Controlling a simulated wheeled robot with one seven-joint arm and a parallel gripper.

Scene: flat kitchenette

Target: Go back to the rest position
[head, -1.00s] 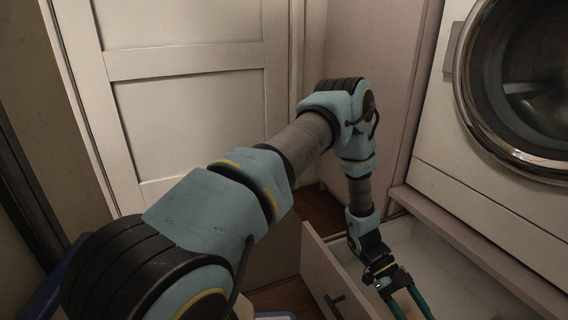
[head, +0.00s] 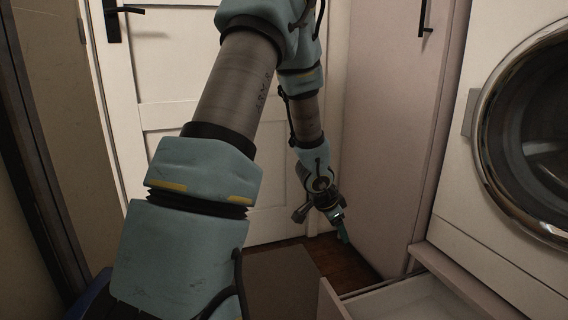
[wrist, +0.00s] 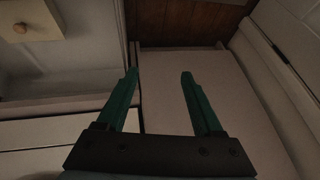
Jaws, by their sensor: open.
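A white door (head: 180,120) with a black handle (head: 128,10) stands behind my arm. A tall cabinet (head: 385,120) and a washing machine (head: 478,180) stand on the right. A mat (head: 280,288) lies on the wooden floor.

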